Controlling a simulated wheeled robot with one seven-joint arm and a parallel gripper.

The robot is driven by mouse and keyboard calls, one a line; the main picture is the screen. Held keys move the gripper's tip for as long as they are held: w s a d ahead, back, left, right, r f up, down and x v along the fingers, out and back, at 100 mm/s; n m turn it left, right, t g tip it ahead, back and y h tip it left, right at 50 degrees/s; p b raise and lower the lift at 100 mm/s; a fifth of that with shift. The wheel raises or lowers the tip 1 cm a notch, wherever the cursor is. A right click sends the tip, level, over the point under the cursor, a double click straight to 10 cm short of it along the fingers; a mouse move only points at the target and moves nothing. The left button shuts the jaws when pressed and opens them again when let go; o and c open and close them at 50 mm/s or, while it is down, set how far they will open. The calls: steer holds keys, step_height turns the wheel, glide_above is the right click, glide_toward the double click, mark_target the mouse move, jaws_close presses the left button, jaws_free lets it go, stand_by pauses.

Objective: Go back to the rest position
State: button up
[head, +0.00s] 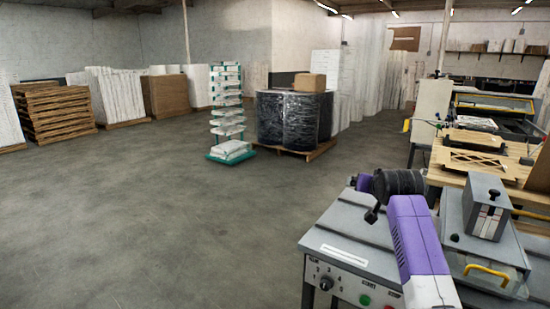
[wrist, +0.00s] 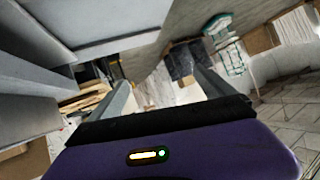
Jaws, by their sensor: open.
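My gripper (wrist: 165,88) shows in the wrist view as two grey fingers set wide apart, with nothing between them. The purple wrist body fills the bottom of that view. In the head view my purple and white arm is at the lower right, in front of a grey machine with a control panel (head: 345,280). I cannot make out the fingertips in the head view. The grey surfaces at the upper left of the wrist view are close to the gripper; I cannot tell if anything touches.
A wooden bench (head: 490,165) stands behind the machine at the right. A green-based rack of white packs (head: 228,120) and black-wrapped drums (head: 285,120) on a pallet stand mid-room. Stacked pallets (head: 55,112) line the left wall. The grey floor (head: 150,210) at left and centre is clear.

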steer(key=s+a+f+n+t, duration=0.1)
steer(key=s+a+f+t, duration=0.15)
steer(key=s+f, duration=0.75)
steer(key=s+a+f+n+t, duration=0.1)
steer(key=s+a+f+t, duration=0.3)
steer(key=s, duration=1)
steer(key=s+a+f+n+g+y, duration=0.1)
steer(key=s+g, duration=0.3)
steer(key=s, duration=4.2)
steer(key=shift+s+f+n+y, duration=0.25)
steer(key=shift+f+n+y, duration=0.05)
steer(key=shift+f, duration=0.4)
